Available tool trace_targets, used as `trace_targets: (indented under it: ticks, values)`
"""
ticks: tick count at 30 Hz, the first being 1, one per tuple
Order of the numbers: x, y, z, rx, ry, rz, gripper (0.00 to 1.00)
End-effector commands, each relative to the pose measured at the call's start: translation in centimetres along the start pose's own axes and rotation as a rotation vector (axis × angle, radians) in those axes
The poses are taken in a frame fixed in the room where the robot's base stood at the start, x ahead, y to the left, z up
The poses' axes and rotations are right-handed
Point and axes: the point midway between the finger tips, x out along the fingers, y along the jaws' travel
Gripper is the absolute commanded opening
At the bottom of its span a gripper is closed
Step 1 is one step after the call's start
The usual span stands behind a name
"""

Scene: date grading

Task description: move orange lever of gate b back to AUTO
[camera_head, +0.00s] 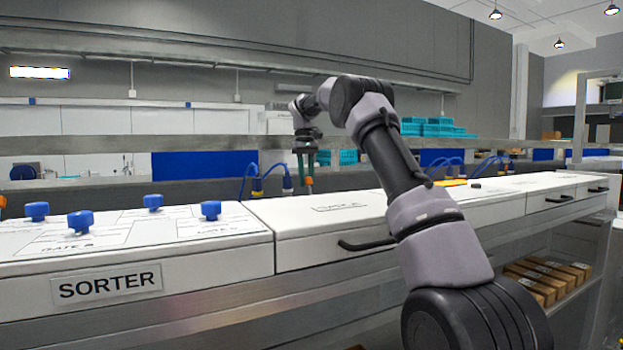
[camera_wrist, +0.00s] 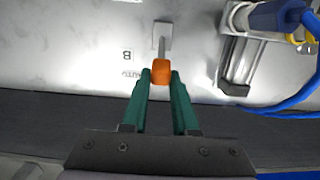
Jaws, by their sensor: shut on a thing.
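The orange lever (camera_wrist: 161,71) is in the wrist view, at the upper middle. Its orange knob is between the green fingertips of my gripper (camera_wrist: 161,82), which are shut on it. A thin grey stem runs from the knob up to a small pale plate (camera_wrist: 162,36). The panel (camera_wrist: 80,55) beside it carries a letter B and the word AUTO, just left of the lever. In the head view my gripper (camera_head: 305,172) points down beyond the white machine top, with a bit of orange at its tips. The plate and lever base are too small to make out there.
A metal cylinder (camera_wrist: 236,62) with a blue fitting (camera_wrist: 275,16) and blue hose (camera_wrist: 292,108) lies right of the lever. In the head view, the white SORTER cabinet (camera_head: 140,275) with several blue knobs stands at front left. A black handle (camera_head: 366,243) sticks out from its neighbour.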

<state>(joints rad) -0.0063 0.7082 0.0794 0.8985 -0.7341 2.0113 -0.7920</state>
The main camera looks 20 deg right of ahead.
Motion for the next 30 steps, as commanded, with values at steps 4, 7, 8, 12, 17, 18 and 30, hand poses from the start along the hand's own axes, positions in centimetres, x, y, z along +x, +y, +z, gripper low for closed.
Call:
trace_targets:
  ticks: [4,7,8,12,17,18,30]
  values:
    - [0.33,0.01,-0.60,0.001,-0.051,0.001,0.00]
    - [0.41,0.00,-0.79,0.001,-0.077,0.000,0.00]
    - [0.43,0.01,-0.83,0.001,-0.084,0.001,0.00]
    - [0.48,0.01,-0.97,0.001,-0.106,0.000,0.00]
    - [0.55,0.05,-1.05,0.000,-0.118,0.000,0.00]
    - [0.56,0.05,-1.05,0.000,-0.120,0.000,0.00]
    - [0.60,0.03,-1.04,0.000,-0.121,-0.001,0.46]
